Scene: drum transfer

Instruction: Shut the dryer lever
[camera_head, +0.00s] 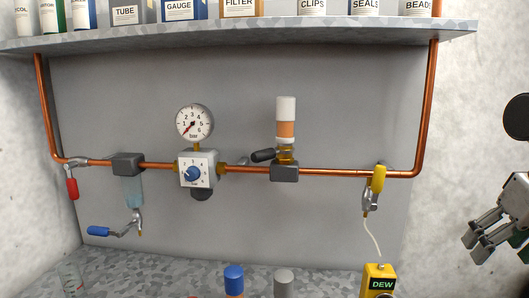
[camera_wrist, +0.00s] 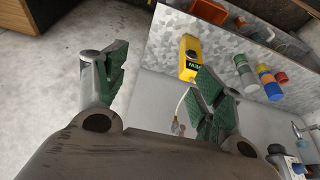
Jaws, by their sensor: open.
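The dryer (camera_head: 285,118) is a white and orange upright cartridge on a dark block on the copper pipe, right of the middle in the head view. A black-handled lever (camera_head: 263,155) sticks out to the left beside its lower part, roughly level; I take it for the dryer lever. My gripper (camera_head: 474,236) is open and empty at the right edge of the head view, well right of the dryer and apart from it. In the wrist view my gripper (camera_wrist: 165,68) shows two parted green-padded fingers. I cannot make out the dryer lever in the wrist view.
A yellow lever (camera_head: 378,178) stands at the pipe's right end, between my gripper and the dryer. Below it a hose (camera_head: 373,237) leads to the yellow DEW meter (camera_head: 379,282). A regulator (camera_head: 197,170) with a gauge is left of the dryer. A shelf (camera_head: 240,34) hangs above.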

